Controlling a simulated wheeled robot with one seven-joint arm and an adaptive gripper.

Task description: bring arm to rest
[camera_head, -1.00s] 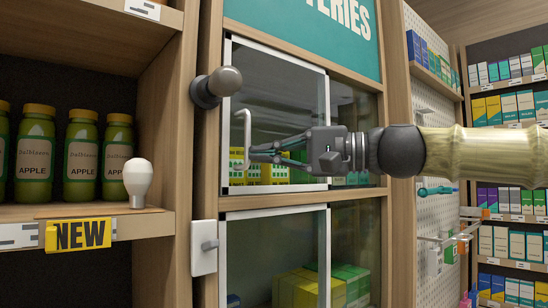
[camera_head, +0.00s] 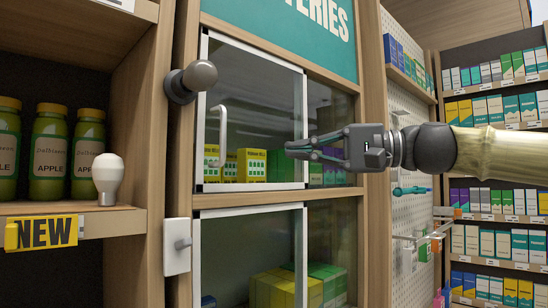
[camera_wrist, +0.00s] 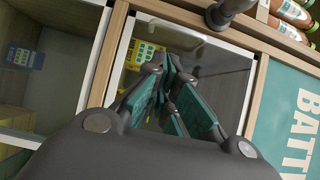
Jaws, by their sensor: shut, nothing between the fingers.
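My gripper (camera_head: 292,150) is shut and empty. In the head view it points left, in front of the upper glass door (camera_head: 262,90) of the cabinet. Its fingertips are right of the pale upright door handle (camera_head: 217,137) and apart from it. In the wrist view my gripper (camera_wrist: 168,75) shows with its fingers together in front of the same glass pane. My arm reaches in from the right.
Yellow and green boxes (camera_head: 246,165) stand behind the glass. A dark round knob (camera_head: 200,75) sticks out at the door's upper left. Green apple bottles (camera_head: 50,150) and a white bulb-shaped item (camera_head: 107,178) stand on the left shelf. A pegboard (camera_head: 405,120) is at the right.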

